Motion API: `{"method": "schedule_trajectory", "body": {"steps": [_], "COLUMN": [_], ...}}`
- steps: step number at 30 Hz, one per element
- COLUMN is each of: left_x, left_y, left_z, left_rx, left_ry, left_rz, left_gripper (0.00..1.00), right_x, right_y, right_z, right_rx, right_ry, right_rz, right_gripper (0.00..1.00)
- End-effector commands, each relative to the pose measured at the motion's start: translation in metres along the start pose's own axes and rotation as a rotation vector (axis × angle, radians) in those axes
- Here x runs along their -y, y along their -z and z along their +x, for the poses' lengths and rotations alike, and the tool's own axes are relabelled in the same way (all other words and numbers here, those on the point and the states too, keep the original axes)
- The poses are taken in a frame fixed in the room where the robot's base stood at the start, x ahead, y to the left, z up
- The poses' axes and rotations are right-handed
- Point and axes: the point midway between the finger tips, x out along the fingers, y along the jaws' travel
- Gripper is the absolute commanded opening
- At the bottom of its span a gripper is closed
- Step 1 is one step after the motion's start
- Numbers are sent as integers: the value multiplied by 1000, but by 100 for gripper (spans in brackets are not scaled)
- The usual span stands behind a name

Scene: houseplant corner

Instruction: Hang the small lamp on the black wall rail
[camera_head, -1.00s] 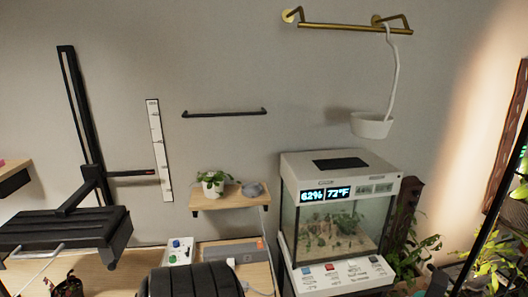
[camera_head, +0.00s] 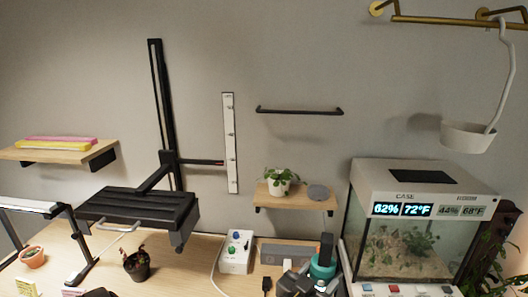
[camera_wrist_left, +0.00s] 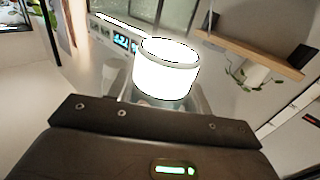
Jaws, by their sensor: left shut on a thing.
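The black wall rail (camera_head: 300,111) is a short horizontal bar on the grey wall, above the small wooden shelf. Nothing hangs on it. My left gripper (camera_head: 298,281) is low at the bottom edge of the head view, below the rail and in front of the desk. In the left wrist view, a bright white cylinder with a pale rim, which I take for the small lamp (camera_wrist_left: 165,72), stands just beyond my gripper's dark housing. My left gripper is shut on it. The fingertips are mostly hidden. The lamp is not clear in the head view. My right gripper is not in view.
A small shelf (camera_head: 275,203) with a potted plant (camera_head: 280,182) juts out below the rail. The terrarium (camera_head: 387,243) stands to the right, with a white hanging pot (camera_head: 465,136) above it. A black bracketed panel (camera_head: 140,208) is left. The wall around the rail is clear.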

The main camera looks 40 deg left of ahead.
Motion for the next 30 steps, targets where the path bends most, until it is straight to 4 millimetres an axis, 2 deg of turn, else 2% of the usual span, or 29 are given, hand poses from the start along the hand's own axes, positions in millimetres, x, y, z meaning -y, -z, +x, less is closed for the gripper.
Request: {"method": "schedule_trajectory", "body": {"steps": [5, 8, 12, 18, 21, 24, 30], "left_x": [20, 47, 94, 150, 168, 179, 185], "left_y": [30, 63, 115, 179, 199, 210, 214], "left_z": [22, 47, 81, 110, 117, 120, 122], "left_rx": [2, 7, 12, 6, 2, 1, -2], "left_ry": [33, 84, 174, 288, 325, 347, 359], "left_rz": [19, 33, 40, 24, 13, 4, -1], "left_gripper": [22, 22, 22, 22, 22, 22, 22], "right_x": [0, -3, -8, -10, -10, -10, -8], "right_y": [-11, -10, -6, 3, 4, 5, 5], "right_z": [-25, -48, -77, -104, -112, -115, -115], "right_rx": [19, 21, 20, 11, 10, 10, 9], "right_ry": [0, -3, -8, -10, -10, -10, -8], "right_rz": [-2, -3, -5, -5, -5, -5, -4], "right_gripper": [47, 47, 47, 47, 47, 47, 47]}}
